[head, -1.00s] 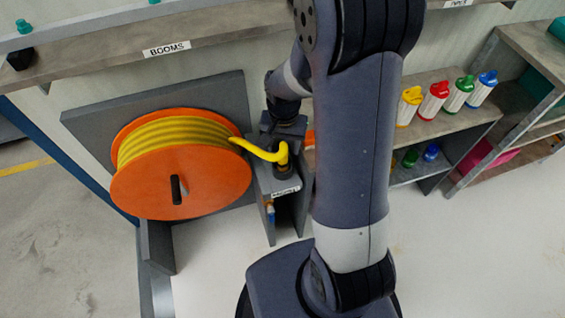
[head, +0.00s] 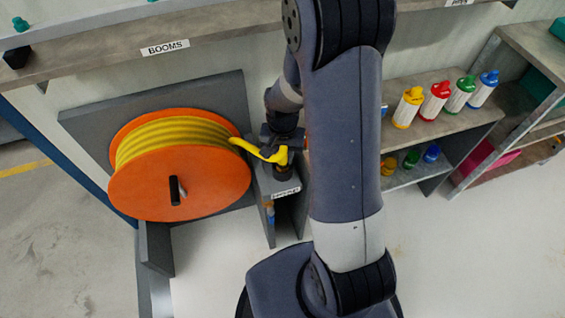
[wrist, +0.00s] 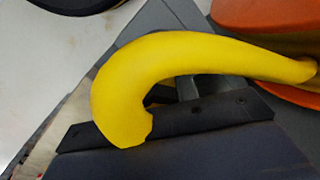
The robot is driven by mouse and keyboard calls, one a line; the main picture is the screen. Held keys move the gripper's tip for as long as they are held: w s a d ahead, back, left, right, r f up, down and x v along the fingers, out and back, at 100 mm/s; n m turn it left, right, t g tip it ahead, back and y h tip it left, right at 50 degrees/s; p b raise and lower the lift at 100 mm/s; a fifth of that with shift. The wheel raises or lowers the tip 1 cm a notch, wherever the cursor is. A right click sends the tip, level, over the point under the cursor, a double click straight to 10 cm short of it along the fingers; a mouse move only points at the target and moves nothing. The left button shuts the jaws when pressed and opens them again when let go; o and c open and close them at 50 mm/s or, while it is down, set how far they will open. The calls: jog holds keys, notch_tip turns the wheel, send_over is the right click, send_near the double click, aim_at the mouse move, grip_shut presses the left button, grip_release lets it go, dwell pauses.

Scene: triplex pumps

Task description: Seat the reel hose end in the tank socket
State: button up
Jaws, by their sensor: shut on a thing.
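The yellow hose (head: 262,151) runs from the orange reel (head: 180,187) to the small grey stand beside it. My gripper (head: 284,146) is at that stand, shut on the hose end. A dark round fitting (head: 283,173) on the stand shows just below my gripper. I cannot tell whether the hose end sits in it or above it. No tank socket can be clearly made out.
A labelled grey stand (head: 286,190) carries the fitting. A shelf (head: 440,125) with several coloured bottles stands to the right. A long upper shelf marked BOOMS (head: 100,60) crosses the back. The floor (head: 450,240) at the lower right is clear.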

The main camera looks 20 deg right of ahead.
grip_shut()
